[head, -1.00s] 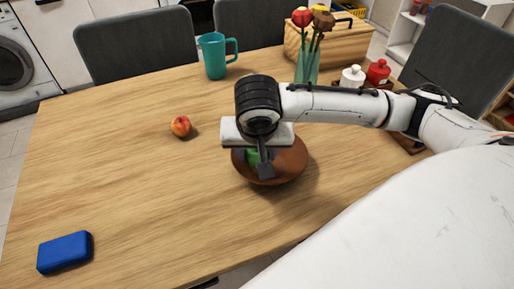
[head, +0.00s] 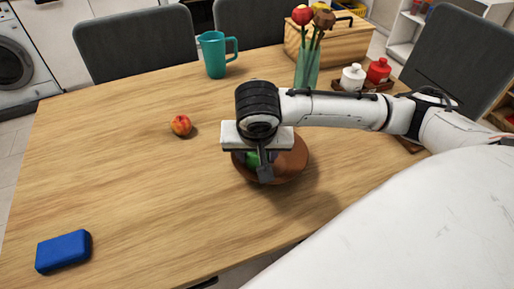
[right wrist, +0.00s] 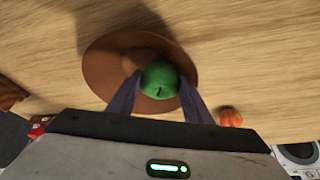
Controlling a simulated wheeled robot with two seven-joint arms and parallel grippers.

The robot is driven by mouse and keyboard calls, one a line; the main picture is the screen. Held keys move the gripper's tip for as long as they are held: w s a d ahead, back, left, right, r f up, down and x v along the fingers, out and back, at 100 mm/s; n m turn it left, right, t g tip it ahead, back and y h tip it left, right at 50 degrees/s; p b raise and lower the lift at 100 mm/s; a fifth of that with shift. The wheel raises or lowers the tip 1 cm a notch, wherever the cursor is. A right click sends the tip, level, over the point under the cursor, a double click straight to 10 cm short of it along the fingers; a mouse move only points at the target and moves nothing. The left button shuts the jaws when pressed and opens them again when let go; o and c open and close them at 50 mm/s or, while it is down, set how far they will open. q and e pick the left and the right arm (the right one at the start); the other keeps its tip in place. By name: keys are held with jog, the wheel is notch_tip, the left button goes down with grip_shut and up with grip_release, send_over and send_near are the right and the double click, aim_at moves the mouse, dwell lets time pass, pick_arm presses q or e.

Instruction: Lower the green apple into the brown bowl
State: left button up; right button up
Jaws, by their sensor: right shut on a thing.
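The brown bowl (head: 293,163) stands on the wooden table, below my right gripper (head: 258,168). The green apple (right wrist: 160,80) is between the two fingers of my right gripper (right wrist: 157,92) in the right wrist view, with the bowl (right wrist: 105,62) around and behind it. In the head view the apple (head: 252,159) is mostly hidden by the gripper. The gripper is shut on the apple, over the left part of the bowl. Whether the apple touches the bowl's inside, I cannot tell. My left gripper is not in view.
A red-orange fruit (head: 181,125) lies left of the bowl. A blue block (head: 63,251) lies at the front left. A teal mug (head: 214,56), a glass vase with flowers (head: 307,66) and a wooden box (head: 343,40) stand at the back. The table's left middle is clear.

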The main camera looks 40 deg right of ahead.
jog(key=o, duration=1.2)
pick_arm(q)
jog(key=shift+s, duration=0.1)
pick_arm(e)
jog(key=v, duration=0.3)
jog(key=shift+w+p, duration=0.15)
jog(key=shift+p, duration=0.2)
pick_arm(q)
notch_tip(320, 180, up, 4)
jog(key=p, duration=0.3)
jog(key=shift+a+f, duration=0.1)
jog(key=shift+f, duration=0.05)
pick_arm(e)
jog(key=v, duration=0.7)
jog(key=shift+r, duration=0.2)
